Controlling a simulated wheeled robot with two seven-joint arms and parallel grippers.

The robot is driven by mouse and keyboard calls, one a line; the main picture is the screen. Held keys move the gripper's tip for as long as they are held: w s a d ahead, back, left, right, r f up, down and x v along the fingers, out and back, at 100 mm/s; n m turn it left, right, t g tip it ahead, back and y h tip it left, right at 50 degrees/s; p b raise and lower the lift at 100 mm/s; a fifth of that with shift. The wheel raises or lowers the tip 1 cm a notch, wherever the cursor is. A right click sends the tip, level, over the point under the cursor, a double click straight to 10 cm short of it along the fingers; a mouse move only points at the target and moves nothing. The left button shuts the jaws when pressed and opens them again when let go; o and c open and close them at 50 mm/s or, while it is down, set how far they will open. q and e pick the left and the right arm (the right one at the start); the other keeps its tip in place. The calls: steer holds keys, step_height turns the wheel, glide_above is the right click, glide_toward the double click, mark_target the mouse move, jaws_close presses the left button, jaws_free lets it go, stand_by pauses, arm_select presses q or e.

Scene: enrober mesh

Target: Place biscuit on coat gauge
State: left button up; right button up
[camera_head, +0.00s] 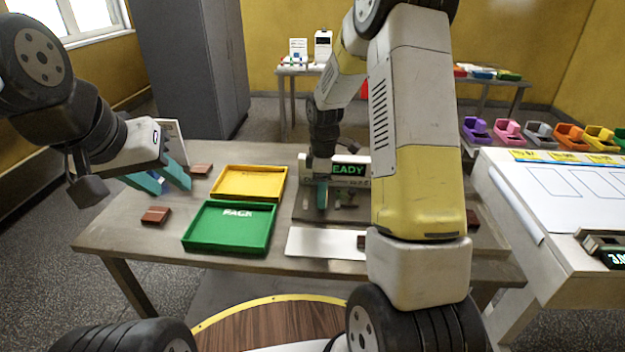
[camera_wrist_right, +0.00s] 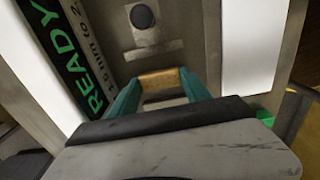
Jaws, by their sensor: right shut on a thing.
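The coat gauge (camera_head: 346,170) stands at the back middle of the table, with a lit green READY display. The display also shows in the right wrist view (camera_wrist_right: 78,62). My right gripper (camera_head: 322,197) is in front of the gauge. In the right wrist view my right gripper (camera_wrist_right: 160,84) is shut on a tan biscuit (camera_wrist_right: 160,79), held between its teal fingertips over the gauge's grey base. I cannot tell whether the biscuit touches the base. My left gripper (camera_head: 163,182) is open and empty above the table's left end.
A yellow tray (camera_head: 281,186) and a green PACK tray (camera_head: 232,251) sit left of the gauge. Brown blocks (camera_head: 156,215) lie around the table. A white sheet (camera_head: 320,243) lies at the front. My right arm hides part of the table's right side.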

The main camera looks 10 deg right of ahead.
steer(key=shift+f, duration=0.15)
steer(key=o, duration=1)
steer(key=s+r+m+t, duration=0.1)
steer(key=s+r+m, duration=0.25)
steer(key=r, duration=1.45)
steer(key=s+r+m+t, duration=0.1)
steer(key=s+r+m, duration=0.1)
steer(key=s, duration=0.5)
steer(key=s+a+r+m+t+y, duration=0.1)
steer(key=s+r+m+t, duration=0.1)
steer(key=s+m, duration=0.3)
steer(key=s+a+r+m+t+y, duration=0.1)
steer(key=s+r+m+t, duration=0.1)
steer(key=s, duration=0.6)
steer(key=shift+s+a+r+m, duration=0.1)
steer(key=shift+s+r+m, duration=0.35)
steer(key=shift+m, duration=0.4)
